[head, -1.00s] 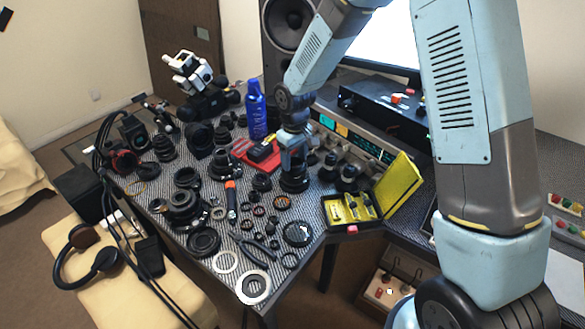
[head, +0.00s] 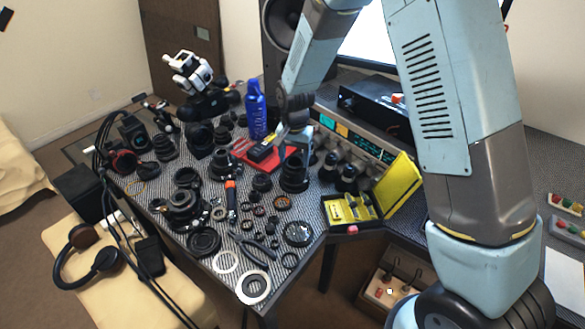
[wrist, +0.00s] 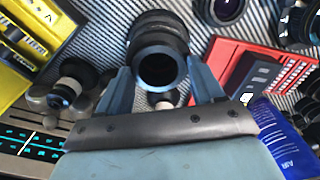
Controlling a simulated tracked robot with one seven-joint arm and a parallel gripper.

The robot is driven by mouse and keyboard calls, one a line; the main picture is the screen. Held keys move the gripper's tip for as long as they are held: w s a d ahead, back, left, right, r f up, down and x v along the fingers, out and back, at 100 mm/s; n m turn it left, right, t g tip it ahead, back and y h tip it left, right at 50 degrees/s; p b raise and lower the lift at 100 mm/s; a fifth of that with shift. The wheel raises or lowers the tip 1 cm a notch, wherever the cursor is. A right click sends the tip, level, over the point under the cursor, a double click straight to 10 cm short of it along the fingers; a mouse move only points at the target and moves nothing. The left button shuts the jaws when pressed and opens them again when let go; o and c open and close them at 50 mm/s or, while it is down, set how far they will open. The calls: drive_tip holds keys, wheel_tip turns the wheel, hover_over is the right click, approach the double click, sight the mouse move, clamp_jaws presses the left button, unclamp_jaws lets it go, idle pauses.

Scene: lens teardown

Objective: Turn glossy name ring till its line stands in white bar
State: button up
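A black lens barrel (head: 294,174) stands upright on the striped bench mat. In the wrist view the barrel (wrist: 158,48) shows a dark round opening facing me and ribbed rings below. I cannot make out the glossy name ring's line or a white bar at this size. My gripper (head: 291,146) is above the barrel. In the wrist view its two blue-grey fingers (wrist: 160,75) are spread on either side of the barrel's near end, with gaps showing. It is open and holds nothing.
A red tray (head: 266,160) and a blue spray can (head: 256,112) stand left of and behind the barrel. A yellow case (head: 350,207) lies open at right. Knobbed dark parts (head: 347,172) stand close on the right. Loose rings and tools crowd the front left.

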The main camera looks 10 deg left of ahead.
drive_tip(key=o, duration=0.4)
drive_tip(key=shift+o, duration=0.2)
wheel_tip(320, 180, up, 14)
idle(0.5)
drive_tip(key=s+d+r+n+t+y, duration=0.1)
drive_tip(key=s+d+r, duration=0.2)
drive_tip(key=d+r, duration=0.5)
drive_tip(key=s+d+r+t, duration=0.1)
drive_tip(key=s+d+r, duration=0.2)
drive_tip(key=d+r, duration=0.45)
drive_tip(key=s+d+r+n+t+h, duration=0.1)
drive_tip(key=s+d+r+t, duration=0.2)
drive_tip(key=s+d, duration=1.2)
drive_tip(key=s, duration=0.2)
drive_tip(key=shift+s+t, duration=0.3)
